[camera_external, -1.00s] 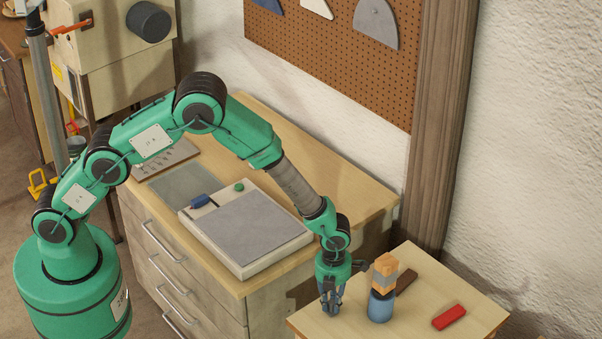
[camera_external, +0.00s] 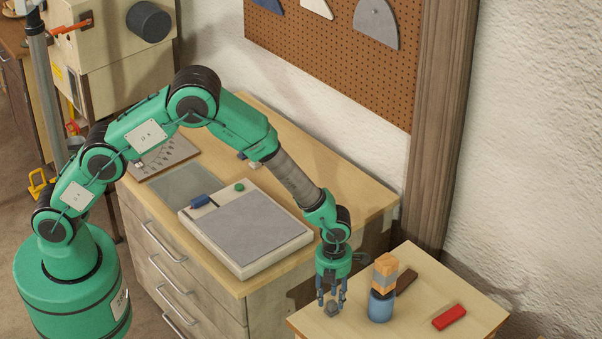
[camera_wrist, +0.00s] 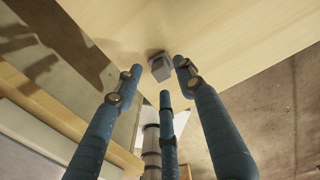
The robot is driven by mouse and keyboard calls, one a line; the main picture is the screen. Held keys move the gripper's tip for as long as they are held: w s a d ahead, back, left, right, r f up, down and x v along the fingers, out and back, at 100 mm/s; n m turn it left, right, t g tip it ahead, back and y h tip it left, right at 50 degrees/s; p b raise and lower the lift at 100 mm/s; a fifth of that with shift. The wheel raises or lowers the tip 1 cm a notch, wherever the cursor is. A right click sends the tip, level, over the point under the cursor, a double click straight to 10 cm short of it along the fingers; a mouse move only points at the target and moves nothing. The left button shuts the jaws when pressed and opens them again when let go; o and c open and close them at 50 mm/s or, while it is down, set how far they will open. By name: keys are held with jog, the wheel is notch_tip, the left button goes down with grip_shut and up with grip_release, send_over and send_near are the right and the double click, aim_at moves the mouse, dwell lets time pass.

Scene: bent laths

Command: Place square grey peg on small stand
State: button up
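The square grey peg (camera_external: 332,309) sits on the pale wooden top of the small stand (camera_external: 352,329), near its left corner. In the wrist view, the peg (camera_wrist: 160,68) rests on the wooden surface close to its edge. My gripper (camera_external: 331,298) points down just above the peg. Its blue fingers (camera_wrist: 160,82) are spread apart in the wrist view, with the peg past their tips and nothing held between them.
A blue cylinder topped with grey and orange blocks (camera_external: 382,288) stands just right of my gripper. A dark brown piece (camera_external: 405,281) and a red block (camera_external: 449,317) lie farther right. The drawer bench (camera_external: 372,205) is behind and left.

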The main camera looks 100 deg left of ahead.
notch_tip(320, 180, up, 9)
jog(key=shift+r+p, duration=0.15)
jog(key=shift+p, duration=0.25)
dwell(0.7)
notch_tip(320, 180, up, 17)
jog(key=n+t, duration=0.1)
jog(key=n, duration=0.5)
send_over(331, 301)
jog(key=s+d, duration=0.3)
jog(key=s, duration=0.4)
jog(key=s+d+r+n+t, duration=0.2)
jog(key=s+r+n, duration=0.4)
jog(key=s+r, duration=0.5)
jog(key=s+d+r+n+t, duration=0.1)
jog(key=s+r+n, duration=0.2)
jog(key=s, duration=0.6)
jog(key=s+d+r+n, duration=0.1)
jog(key=s+r+n, duration=0.2)
jog(key=s+n, duration=0.3)
jog(key=s+d+r+n+t, duration=0.1)
jog(key=s+r+n, duration=0.2)
jog(key=s, duration=0.8)
jog(key=shift+s+d+r+n+t, duration=0.3)
jog(key=shift+s+d+r+n, duration=0.1)
jog(key=shift+n, duration=0.3)
